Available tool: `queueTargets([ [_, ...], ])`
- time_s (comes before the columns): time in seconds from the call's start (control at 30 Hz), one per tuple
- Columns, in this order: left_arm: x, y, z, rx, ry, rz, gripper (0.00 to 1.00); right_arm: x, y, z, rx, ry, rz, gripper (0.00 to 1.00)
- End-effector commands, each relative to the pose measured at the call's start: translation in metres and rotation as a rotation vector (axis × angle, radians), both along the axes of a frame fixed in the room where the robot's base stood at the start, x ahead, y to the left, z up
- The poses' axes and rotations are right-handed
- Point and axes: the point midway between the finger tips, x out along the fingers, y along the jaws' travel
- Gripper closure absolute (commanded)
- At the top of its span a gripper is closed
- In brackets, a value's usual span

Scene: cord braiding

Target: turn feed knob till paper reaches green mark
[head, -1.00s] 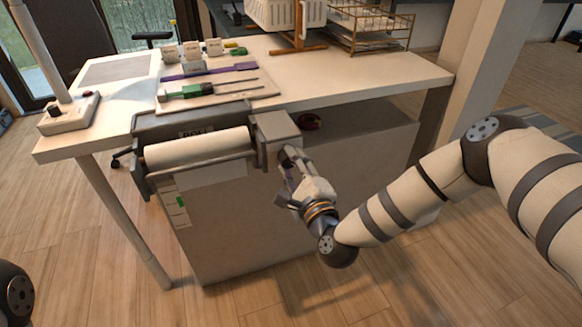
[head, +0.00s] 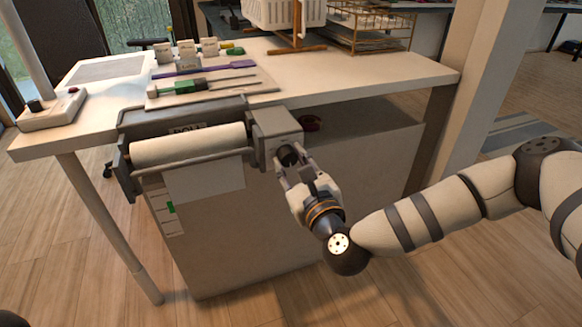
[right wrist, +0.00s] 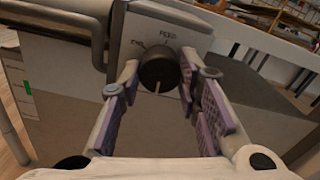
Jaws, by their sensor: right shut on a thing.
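The paper roll (head: 188,145) sits in a grey holder on the table's front edge. Its white sheet (head: 207,183) hangs down, its lower edge close to the level of the green mark (head: 171,208), seemingly just above it. The mark is on a white scale strip on the panel's left. The dark feed knob (head: 289,155) is on the box at the roll's right end. The right wrist view shows the knob (right wrist: 159,68) with its pale pointer line downward. My right gripper (head: 291,168) is shut on it, a finger on each side. My left gripper is out of view.
On the white table (head: 350,85) lie a board with a green-handled tool (head: 190,86), a purple tool (head: 215,69) and small labelled blocks. A white control box (head: 50,110) stands at the left. A wire rack (head: 384,30) stands at the back.

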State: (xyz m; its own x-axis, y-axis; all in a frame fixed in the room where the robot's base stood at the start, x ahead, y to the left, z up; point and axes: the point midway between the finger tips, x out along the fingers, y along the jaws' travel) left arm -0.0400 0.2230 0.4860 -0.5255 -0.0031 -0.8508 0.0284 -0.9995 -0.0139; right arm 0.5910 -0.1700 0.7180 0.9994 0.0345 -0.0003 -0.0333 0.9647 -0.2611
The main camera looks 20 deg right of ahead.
Motion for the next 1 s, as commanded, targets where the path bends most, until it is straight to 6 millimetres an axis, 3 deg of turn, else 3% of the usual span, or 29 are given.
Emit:
queueTargets([
  [0.7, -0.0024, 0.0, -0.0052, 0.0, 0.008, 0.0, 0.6, -0.0001, 0.0009, 0.0007, 0.069, 0.002, 0.002, 0.97],
  [0.73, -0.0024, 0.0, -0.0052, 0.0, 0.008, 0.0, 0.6, -0.0001, 0.0009, 0.0007, 0.069, 0.002, 0.002, 0.65],
  [0.8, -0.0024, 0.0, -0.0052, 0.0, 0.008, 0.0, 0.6, -0.0001, 0.0008, 0.0006, 0.069, 0.002, 0.001, 0.49],
  [1.0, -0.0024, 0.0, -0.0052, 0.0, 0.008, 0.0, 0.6, 0.0, 0.0004, 0.0004, 0.068, 0.002, 0.0, 0.49],
])
